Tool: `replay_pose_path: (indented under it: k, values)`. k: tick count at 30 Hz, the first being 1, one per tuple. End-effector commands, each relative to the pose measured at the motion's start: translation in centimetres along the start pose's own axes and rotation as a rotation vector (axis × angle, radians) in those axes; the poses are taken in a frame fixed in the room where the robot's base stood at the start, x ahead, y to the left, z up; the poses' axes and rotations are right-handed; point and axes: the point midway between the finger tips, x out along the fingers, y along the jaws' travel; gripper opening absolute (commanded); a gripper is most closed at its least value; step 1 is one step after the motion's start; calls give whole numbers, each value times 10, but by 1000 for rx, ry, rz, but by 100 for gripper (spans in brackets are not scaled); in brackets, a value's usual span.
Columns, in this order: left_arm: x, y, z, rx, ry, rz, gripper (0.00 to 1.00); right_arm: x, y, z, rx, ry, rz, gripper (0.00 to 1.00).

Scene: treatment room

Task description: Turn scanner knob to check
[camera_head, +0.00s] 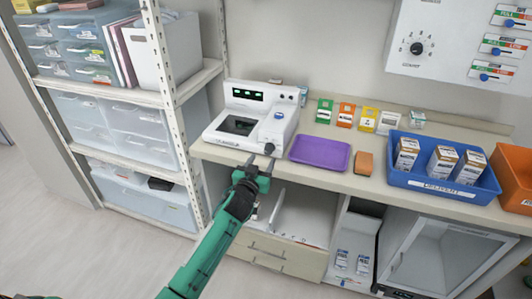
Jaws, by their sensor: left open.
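A white scanner-like device (232,133) stands on the counter, with a dark display showing green digits and a dark recessed window. A round knob with a blue top (279,116) sits on its right side. My left gripper (260,157) is open and empty, just in front of the device's front edge, below and left of the knob. Its fingers point toward the device; whether they touch it I cannot tell. A black dial knob (417,48) with markings around it is on a white wall panel (450,25) at the upper right. My right gripper is out of view.
A purple tray (320,153) and an orange block (364,163) lie right of the device. Several coloured cards stand behind them. A blue bin (435,183) holds several boxes. An orange bin (515,180) is at the far right. A shelf with drawers (120,120) stands left.

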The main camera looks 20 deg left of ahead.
Motion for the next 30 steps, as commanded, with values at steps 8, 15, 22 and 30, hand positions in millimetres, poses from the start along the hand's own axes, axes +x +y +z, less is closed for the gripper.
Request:
replay_pose_path:
  k: [8, 15, 22, 30]
  values:
    - [38, 0, 0, -1, -1, 0, 52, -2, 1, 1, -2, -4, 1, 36]
    - [49, 0, 1, 0, -1, 0, 52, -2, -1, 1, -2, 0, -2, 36]
    - [49, 0, 1, 0, -1, 0, 52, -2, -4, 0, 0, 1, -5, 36]
    - [49, 0, 1, 0, -1, 0, 8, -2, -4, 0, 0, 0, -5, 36]
